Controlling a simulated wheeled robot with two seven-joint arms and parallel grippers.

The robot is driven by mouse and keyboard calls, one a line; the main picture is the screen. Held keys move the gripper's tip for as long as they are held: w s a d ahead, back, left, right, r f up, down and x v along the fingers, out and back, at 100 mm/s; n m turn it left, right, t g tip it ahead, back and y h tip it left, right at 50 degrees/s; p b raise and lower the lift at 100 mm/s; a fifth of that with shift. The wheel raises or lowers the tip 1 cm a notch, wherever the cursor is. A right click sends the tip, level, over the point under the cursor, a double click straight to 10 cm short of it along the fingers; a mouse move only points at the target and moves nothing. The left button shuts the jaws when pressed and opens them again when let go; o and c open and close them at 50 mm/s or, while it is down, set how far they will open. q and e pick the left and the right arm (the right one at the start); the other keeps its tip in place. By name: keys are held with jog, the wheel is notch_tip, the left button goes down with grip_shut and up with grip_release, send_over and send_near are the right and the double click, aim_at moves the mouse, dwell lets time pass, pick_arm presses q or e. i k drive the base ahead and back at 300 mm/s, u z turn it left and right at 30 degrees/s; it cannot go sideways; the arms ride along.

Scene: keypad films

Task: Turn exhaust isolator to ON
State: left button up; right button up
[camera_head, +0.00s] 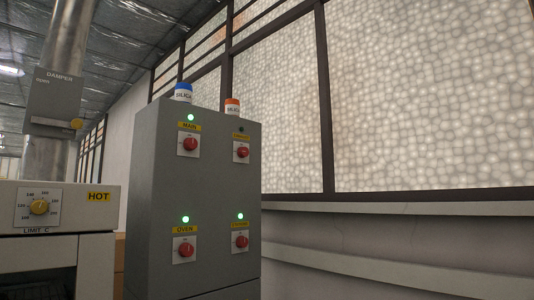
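A grey cabinet (150,190) carries several red rotary isolators on white plates. The top right isolator (242,152) has a small yellow label (241,135) too blurred to read surely; it may be the exhaust one. The lamp (241,129) above it is dark. The MAIN isolator (190,144) at top left, the OVEN isolator (186,249) at bottom left and the bottom right isolator (241,242) each have a lit green lamp above. The exact knob angles are too small to tell. Neither of my grippers is in view.
A blue-topped beacon (183,91) and an orange-topped beacon (232,106) stand on the cabinet. At left is an oven with a yellow limit dial (40,207) and a HOT label (99,197). A damper box (54,103) sits on a duct above. Nothing blocks the cabinet's front.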

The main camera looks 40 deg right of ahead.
aim_at(243, 152)
jog(key=z, duration=0.6)
jog(key=i, duration=0.75)
jog(key=z, duration=0.35)
